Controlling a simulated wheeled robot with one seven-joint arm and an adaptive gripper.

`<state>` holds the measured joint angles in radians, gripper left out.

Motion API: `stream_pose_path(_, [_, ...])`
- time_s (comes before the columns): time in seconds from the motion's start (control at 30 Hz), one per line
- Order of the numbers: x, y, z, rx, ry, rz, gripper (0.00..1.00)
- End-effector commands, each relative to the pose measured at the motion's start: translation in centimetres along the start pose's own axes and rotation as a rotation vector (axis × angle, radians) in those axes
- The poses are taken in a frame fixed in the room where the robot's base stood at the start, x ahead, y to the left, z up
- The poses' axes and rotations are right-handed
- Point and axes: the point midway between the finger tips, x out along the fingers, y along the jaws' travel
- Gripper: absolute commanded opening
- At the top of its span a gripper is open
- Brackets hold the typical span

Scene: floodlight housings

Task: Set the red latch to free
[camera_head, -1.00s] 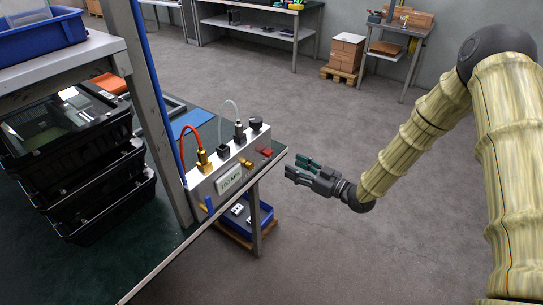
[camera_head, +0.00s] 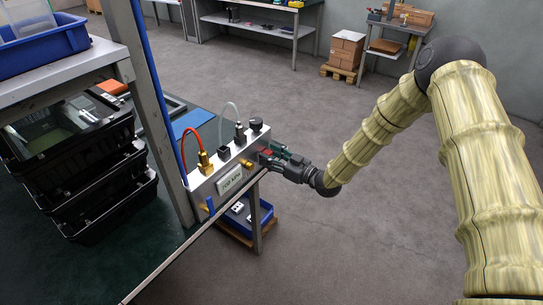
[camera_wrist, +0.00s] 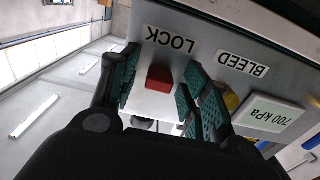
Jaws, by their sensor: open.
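The red latch (camera_wrist: 160,79) is a small red block on the front of a grey manifold box (camera_head: 228,172). In the wrist view a white label reading LOCK (camera_wrist: 170,40) sits beside it, upside down. My gripper (camera_wrist: 157,92) is open, with one teal-padded finger on each side of the latch. Whether either finger touches the latch, I cannot tell. In the head view my gripper (camera_head: 268,160) is at the right end of the box and partly hides the latch. I see no label reading free.
A BLEED label (camera_wrist: 243,62), a yellow fitting (camera_wrist: 231,101) and a 700 kPa plate (camera_wrist: 268,115) are close to the right finger. Hoses and black knobs rise from the box top. Black crates (camera_head: 85,180) stand left; a blue bin (camera_head: 262,214) is below. Floor on the right is clear.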

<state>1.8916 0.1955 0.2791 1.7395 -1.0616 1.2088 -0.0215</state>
Motion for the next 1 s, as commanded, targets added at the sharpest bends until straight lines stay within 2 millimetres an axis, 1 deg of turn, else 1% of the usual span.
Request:
stream_pose_path(0.17, [0.0,0.0,0.0,0.0,0.0,0.0,0.46])
stream_pose_path(0.2, [0.0,0.0,0.0,0.0,0.0,0.0,0.39])
stream_pose_path(0.37, [-0.1,0.0,0.0,0.0,-0.001,0.0,0.1])
stream_pose_path(0.4, [-0.1,0.0,0.0,0.0,-0.001,0.0,0.03])
stream_pose_path(0.43, [-0.1,0.0,0.0,0.0,-0.001,0.0,0.0])
stream_pose_path(0.67, [-0.1,0.0,-0.3,0.0,0.0,0.001,0.0])
stream_pose_path(0.77, [-0.1,0.1,-1.3,0.0,0.0,0.001,0.0])
stream_pose_path(0.9, [-0.1,0.1,-3.1,-0.002,0.0,0.002,0.0])
stream_pose_path(1.0, [-0.1,0.1,-3.8,-0.001,-0.001,0.002,0.0])
